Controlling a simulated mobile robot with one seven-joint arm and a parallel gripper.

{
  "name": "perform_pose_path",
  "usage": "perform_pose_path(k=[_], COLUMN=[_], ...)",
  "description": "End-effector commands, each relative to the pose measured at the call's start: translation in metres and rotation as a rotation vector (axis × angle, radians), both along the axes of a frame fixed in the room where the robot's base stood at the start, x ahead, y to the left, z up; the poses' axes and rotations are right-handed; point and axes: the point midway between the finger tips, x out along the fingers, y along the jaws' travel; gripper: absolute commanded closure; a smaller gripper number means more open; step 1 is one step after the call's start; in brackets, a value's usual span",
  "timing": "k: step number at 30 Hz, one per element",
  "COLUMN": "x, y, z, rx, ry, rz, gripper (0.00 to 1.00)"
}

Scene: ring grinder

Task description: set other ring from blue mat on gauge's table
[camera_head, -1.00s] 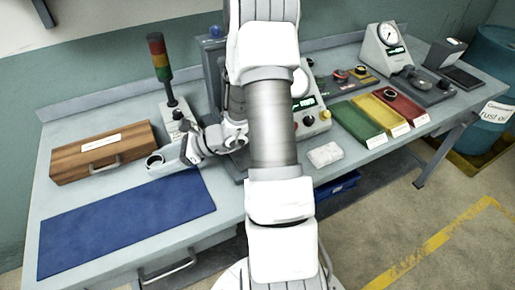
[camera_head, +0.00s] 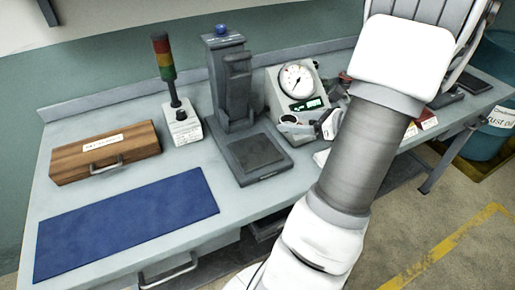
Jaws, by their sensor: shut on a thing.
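My gripper (camera_head: 294,126) is shut on a small ring (camera_head: 289,118), which looks dark inside and is seen at an angle. It holds the ring in front of the gauge (camera_head: 296,84), a grey unit with a round white dial and a green display. The blue mat (camera_head: 127,223) at the front left is bare.
A grey press (camera_head: 232,85) with a blue knob stands left of the gauge. A signal tower (camera_head: 166,62) and a wooden case (camera_head: 105,152) stand further left. My arm hides much of the bench's right side, including most of the coloured trays.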

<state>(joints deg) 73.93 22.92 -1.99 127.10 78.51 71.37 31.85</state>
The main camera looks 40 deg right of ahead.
Motion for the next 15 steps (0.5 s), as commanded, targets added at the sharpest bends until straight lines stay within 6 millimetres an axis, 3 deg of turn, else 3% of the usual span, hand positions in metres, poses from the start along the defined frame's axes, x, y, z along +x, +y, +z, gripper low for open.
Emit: perform_pose_path(k=[7, 15], x=[0.041, 0.062], y=[0.043, 0.064], z=[-0.037, -0.054], rx=[0.004, 0.001], ry=[-0.001, -0.001], rz=[0.007, 0.003], gripper=[0.98, 0.98])
